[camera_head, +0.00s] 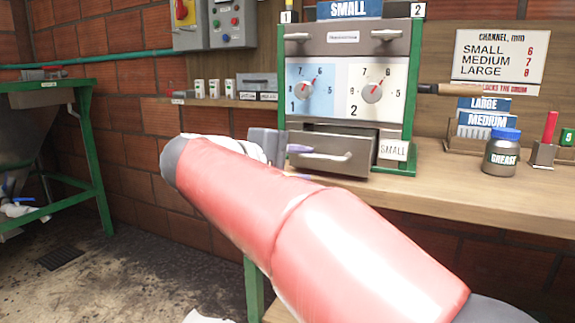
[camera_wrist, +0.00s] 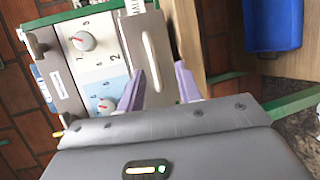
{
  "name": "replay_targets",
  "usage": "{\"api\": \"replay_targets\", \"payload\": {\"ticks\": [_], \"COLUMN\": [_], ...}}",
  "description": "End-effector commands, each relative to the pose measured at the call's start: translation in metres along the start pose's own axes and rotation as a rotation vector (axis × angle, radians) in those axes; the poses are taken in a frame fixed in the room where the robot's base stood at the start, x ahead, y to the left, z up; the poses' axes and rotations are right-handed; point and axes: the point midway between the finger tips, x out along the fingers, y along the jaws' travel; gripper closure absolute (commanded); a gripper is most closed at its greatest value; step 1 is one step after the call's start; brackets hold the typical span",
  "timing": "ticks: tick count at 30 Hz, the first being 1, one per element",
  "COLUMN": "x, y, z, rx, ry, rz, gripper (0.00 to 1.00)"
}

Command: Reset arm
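My arm crosses the head view from the lower right toward the cabinet. My gripper (camera_head: 298,162) is just left of the partly pulled-out bottom drawer (camera_head: 352,148) of the two-dial cabinet (camera_head: 347,48). My wrist hides part of the cabinet's lower left.
A wooden bench (camera_head: 450,185) carries the cabinet, a grease jar (camera_head: 502,153) and a rack of LARGE and MEDIUM plates (camera_head: 484,119). A green-legged stand (camera_head: 98,150) is at the left. A blue bin (camera_wrist: 272,25) shows in the wrist view. Floor at the lower left is mostly clear.

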Motion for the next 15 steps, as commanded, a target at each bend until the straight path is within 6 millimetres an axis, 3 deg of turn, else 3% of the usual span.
{"api": "replay_targets", "payload": {"ticks": [4,8,11,15], "x": [0.043,0.07,0.064,0.035], "y": [-0.033,-0.09,-0.138,-0.197], "z": [0.043,0.104,0.149,0.196], "rx": [0.031,0.135,0.264,0.497], "ry": [-0.004,0.009,0.022,0.026], "rz": [-0.199,-0.482,-0.687,-0.91], "gripper": [0.65,0.65,0.65,0.65]}}
